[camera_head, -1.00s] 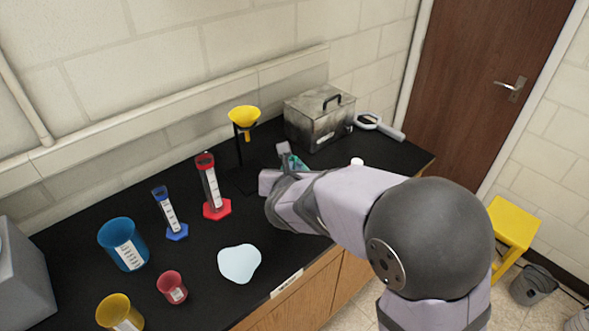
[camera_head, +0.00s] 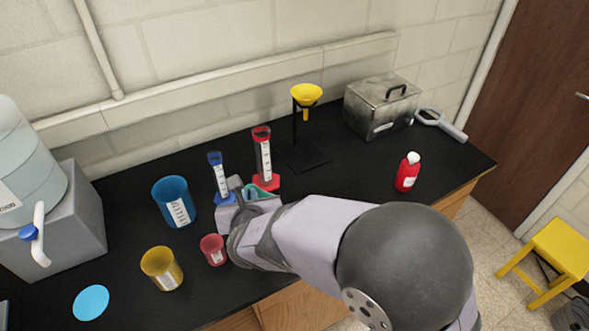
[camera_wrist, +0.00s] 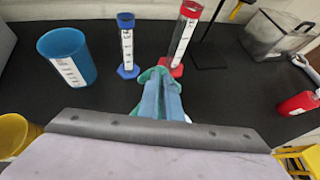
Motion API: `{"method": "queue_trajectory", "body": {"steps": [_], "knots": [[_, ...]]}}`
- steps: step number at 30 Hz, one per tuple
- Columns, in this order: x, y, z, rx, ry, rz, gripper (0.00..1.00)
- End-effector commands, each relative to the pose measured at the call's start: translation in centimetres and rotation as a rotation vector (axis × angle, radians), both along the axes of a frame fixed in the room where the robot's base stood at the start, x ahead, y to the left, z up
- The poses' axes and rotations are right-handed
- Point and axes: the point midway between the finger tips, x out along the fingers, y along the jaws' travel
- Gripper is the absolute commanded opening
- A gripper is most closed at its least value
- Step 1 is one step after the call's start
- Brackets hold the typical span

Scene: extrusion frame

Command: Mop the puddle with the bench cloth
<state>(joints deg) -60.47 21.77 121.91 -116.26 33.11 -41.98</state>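The bench cloth (camera_head: 252,190), teal and crumpled, is at the tip of my gripper (camera_head: 240,192). In the wrist view the cloth (camera_wrist: 143,76) shows around the fingers of my gripper (camera_wrist: 160,82), which are close together with the cloth between them. My gripper is low over the black bench, in front of the blue and red cylinders and beside the small red beaker.
The blue cylinder (camera_head: 219,178) and red cylinder (camera_head: 263,155) stand close behind my gripper. A blue beaker (camera_head: 174,202), yellow beaker (camera_head: 161,268) and red beaker (camera_head: 213,249) stand left. A red bottle (camera_head: 407,172) stands right. The bench between funnel stand (camera_head: 308,155) and bottle is clear.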

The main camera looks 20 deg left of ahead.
Motion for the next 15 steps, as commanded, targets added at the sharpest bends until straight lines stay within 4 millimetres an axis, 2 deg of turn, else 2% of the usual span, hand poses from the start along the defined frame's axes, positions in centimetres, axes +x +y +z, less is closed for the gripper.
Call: {"method": "queue_trajectory", "body": {"steps": [1, 3, 9, 11, 15], "knots": [[-1.9, 1.4, -0.9, -0.009, 0.012, 0.036, 0.00], [-4.1, 2.7, -2.0, -0.019, 0.026, 0.069, 0.00], [-9.7, 4.7, -4.8, -0.039, 0.047, 0.086, 0.00], [-10.5, 4.2, -5.4, -0.039, 0.046, 0.041, 0.00], [-9.0, 1.1, -5.5, -0.017, 0.025, -0.139, 0.00]]}}
